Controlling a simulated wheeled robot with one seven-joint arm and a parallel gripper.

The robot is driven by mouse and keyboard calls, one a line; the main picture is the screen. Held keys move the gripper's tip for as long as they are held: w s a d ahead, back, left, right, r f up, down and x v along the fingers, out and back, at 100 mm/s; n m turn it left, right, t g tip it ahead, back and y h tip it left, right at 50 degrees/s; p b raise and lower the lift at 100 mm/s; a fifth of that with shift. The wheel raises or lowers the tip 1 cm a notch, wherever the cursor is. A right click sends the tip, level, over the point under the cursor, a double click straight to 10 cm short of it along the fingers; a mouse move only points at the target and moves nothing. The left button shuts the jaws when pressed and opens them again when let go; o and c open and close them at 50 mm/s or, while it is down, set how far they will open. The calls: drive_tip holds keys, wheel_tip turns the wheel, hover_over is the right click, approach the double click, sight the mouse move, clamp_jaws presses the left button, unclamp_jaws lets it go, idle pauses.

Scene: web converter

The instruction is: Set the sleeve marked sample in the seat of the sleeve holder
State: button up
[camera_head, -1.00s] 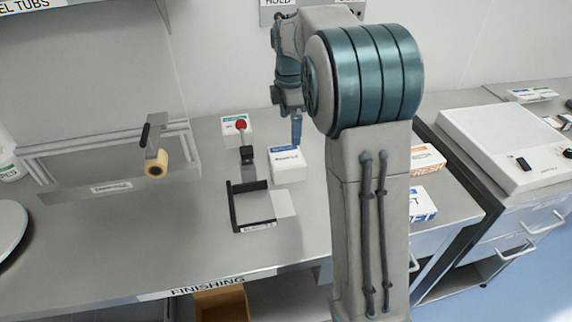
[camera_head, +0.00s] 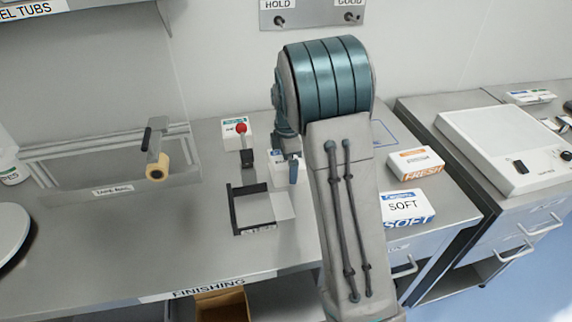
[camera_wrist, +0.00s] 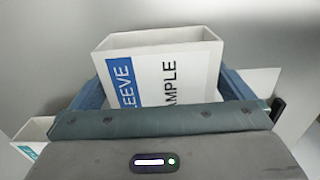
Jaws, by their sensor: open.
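The sample sleeve is an open-topped white box with a blue band. In the wrist view the sleeve (camera_wrist: 185,80) stands between the two blue fingers of my gripper (camera_wrist: 162,92), one at each side. My gripper is open around it. In the head view the sleeve (camera_head: 277,171) is partly hidden behind my gripper (camera_head: 293,172). A black open-sided frame with a pale plate at its right, apparently the sleeve holder (camera_head: 235,212), lies on the bench just in front and left of the sleeve. Its seat looks empty.
A box with a red knob (camera_head: 235,140) stands behind the holder. A tape roll stand (camera_head: 157,168) is at left. FRESH (camera_head: 416,163) and SOFT (camera_head: 404,207) boxes lie right of my arm. The bench front left of my arm is clear.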

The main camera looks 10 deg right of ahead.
drive_tip(key=c, duration=0.7)
